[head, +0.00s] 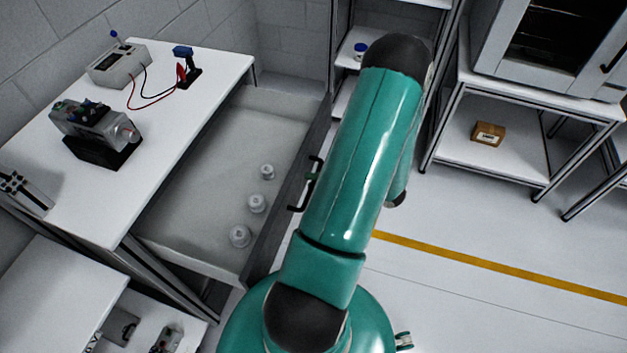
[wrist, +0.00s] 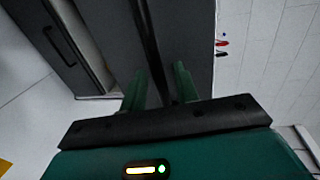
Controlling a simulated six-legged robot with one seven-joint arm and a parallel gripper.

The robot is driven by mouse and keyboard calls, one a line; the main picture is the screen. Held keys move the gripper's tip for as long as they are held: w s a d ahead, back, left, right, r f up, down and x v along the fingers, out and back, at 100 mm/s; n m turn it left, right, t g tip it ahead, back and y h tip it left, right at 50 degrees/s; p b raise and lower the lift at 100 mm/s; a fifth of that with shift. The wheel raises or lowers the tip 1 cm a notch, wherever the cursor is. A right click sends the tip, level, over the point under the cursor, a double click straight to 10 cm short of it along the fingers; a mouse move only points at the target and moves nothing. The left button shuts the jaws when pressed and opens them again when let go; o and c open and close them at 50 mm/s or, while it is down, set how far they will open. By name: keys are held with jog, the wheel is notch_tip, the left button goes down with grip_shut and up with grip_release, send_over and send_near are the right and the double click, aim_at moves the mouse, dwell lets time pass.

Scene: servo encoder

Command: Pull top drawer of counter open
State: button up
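The counter's top drawer (head: 200,190) stands pulled well out in the head view, its inside showing. Its dark front carries a black bar handle (head: 299,204). In the wrist view the handle (wrist: 147,30) runs between the two green fingers of my gripper (wrist: 161,75). The fingers are apart, with a gap seen beside the bar, so the gripper looks open around the handle; contact cannot be told. In the head view my arm hides most of the gripper; only a bit of green shows by the handle.
The white counter top (head: 190,100) holds a meter and a motor unit. Another drawer handle (wrist: 62,48) shows in the wrist view. A shelf with a small box (head: 488,134) stands right; the floor (head: 470,230) there is clear.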

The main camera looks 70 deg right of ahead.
jog(key=v, duration=1.3)
jog(key=w+a+r+n+g+y, duration=0.3)
jog(key=w+a+r+n+g, duration=0.25)
jog(key=w, duration=0.55)
jog(key=w+a+r+n+g+y, duration=0.3)
jog(key=w+a+r+g+y, duration=0.15)
jog(key=w+a+r, duration=0.45)
jog(key=w+a+r+n+h, duration=0.2)
jog(key=a+r+n+h, duration=0.2)
jog(key=a+r, duration=0.3)
jog(key=w+a+r+n+h, duration=0.3)
jog(key=a+r, duration=0.5)
jog(key=a, duration=0.8)
jog(key=shift+w+a+n+h, duration=0.35)
jog(key=shift+n+h, duration=0.4)
jog(key=shift+h, duration=0.2)
jog(key=shift+d, duration=0.1)
